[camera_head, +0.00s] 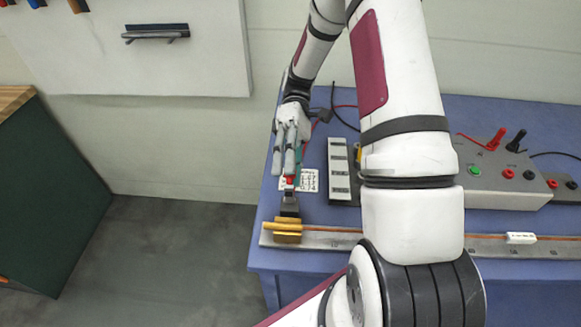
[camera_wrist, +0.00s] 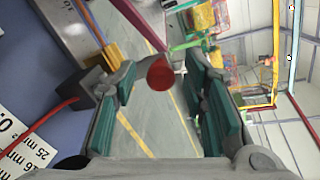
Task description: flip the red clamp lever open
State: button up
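The clamp stands at the left end of the metal bar (camera_head: 345,240), with a dark block (camera_head: 289,206) and brass-coloured jaws (camera_head: 287,231). The red end of its lever (camera_head: 289,181) shows just below my gripper (camera_head: 284,170) in the head view. In the wrist view the round red lever end (camera_wrist: 161,74) lies between the green-padded fingers of my gripper (camera_wrist: 160,70), which are apart. It looks closer to the left finger; I cannot tell whether they touch. The dark block (camera_wrist: 95,84) and jaws (camera_wrist: 112,55) are left of that finger. The rest of the lever is mostly hidden.
A copper-coloured rod (camera_head: 400,236) runs along the bar, with a white piece (camera_head: 520,238) on it. A grey box (camera_head: 500,178) with red and black terminals stands at right on the blue table (camera_head: 480,115). A white label card (camera_head: 308,181) lies beside my gripper.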

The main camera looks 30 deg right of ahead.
jog(key=v, duration=0.7)
jog(key=shift+w, duration=0.1)
dwell(0.4)
jog(key=s+a+r+m+t+h, duration=0.3)
jog(key=s+r+t+h, duration=0.1)
jog(key=s+r+t, duration=0.3)
jog(key=s+a+r+m+t+h, duration=0.3)
jog(key=s+r+t, duration=0.4)
jog(key=t, duration=0.3)
jog(key=shift+s+a+r+h, duration=0.25)
jog(key=shift+a+r+h, duration=0.35)
jog(key=shift+r+h, duration=0.35)
